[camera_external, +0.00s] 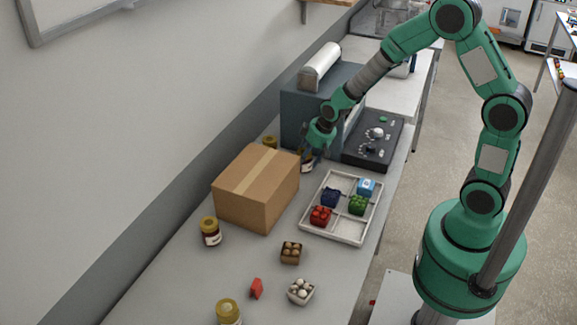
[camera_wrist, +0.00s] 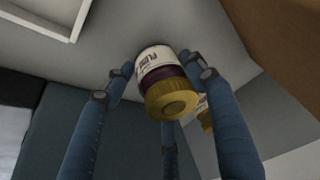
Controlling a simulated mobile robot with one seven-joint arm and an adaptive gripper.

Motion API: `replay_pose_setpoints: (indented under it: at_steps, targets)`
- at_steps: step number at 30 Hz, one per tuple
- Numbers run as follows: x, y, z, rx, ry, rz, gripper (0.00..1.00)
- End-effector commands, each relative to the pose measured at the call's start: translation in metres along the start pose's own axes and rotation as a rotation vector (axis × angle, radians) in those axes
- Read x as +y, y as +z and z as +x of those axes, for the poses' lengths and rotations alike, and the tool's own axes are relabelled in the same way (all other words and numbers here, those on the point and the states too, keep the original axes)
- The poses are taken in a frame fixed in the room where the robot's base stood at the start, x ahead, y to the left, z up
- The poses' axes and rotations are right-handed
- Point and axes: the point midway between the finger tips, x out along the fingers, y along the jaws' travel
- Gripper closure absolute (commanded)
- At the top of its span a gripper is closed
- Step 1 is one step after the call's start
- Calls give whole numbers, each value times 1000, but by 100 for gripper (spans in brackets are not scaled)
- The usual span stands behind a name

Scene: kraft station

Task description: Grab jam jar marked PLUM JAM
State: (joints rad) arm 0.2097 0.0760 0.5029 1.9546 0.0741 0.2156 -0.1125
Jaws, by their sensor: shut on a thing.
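The jam jar (camera_wrist: 158,72) has a gold lid and a white label on which "PLUM" can be read, with dark purple jam showing. It lies between the blue fingers of my gripper (camera_wrist: 155,68), which is shut on it. In the external view my gripper (camera_external: 311,150) is behind the cardboard box, beside the grey machine. The held jar (camera_external: 307,160) shows there only in part, between the fingers. I cannot tell whether its base touches the table.
A cardboard box (camera_external: 256,190) stands close to the gripper, with a white tray (camera_external: 311,228) of punnets to its right. Other gold-lidded jars stand behind the box (camera_external: 270,142), at its left (camera_external: 211,232) and in front (camera_external: 228,311). The grey machine (camera_external: 302,115) stands behind.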

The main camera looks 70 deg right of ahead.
Motion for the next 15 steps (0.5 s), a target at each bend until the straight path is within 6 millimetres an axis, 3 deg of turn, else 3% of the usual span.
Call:
replay_pose_setpoints:
  at_steps: [8,15]
  targets:
    - [0,-3,-6,1,0,0,84]
    - [0,-13,-29,3,0,-1,84]
